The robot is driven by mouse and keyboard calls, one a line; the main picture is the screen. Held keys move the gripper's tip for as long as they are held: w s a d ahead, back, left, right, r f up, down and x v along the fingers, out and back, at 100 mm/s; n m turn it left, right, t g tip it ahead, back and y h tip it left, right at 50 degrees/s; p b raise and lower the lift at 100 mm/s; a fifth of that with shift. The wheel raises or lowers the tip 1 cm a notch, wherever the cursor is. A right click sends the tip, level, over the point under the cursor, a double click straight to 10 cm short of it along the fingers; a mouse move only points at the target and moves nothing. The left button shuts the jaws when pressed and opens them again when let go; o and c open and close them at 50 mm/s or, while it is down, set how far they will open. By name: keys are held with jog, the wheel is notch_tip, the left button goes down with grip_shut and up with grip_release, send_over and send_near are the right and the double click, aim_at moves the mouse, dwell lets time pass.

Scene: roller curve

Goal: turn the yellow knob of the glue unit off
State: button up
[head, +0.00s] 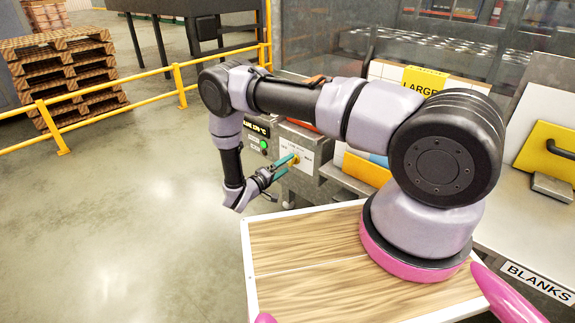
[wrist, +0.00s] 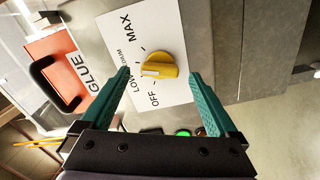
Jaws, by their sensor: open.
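The yellow knob (wrist: 160,71) sits on a white dial plate (wrist: 125,25) marked OFF, LOW and MAX. Its white mark faces left in the wrist view, towards the LOW side rather than OFF. My gripper (wrist: 159,76) is open, with its teal fingers on either side of the knob in that view, clear gaps on both sides. Whether the tips reach the knob's depth I cannot tell. In the head view my gripper (head: 286,167) is at the front of the grey glue unit (head: 303,145), and the knob (head: 296,159) shows small at the fingertips.
A green button (wrist: 182,133) shows below the dial plate in the wrist view. An orange GLUE lid with a black handle (wrist: 58,74) is at left. The display (head: 257,129) is beside the dial. A yellow railing (head: 120,90) stands left; open floor lies before it.

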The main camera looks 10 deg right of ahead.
jog(key=shift+x, duration=0.75)
jog(key=c, duration=1.4)
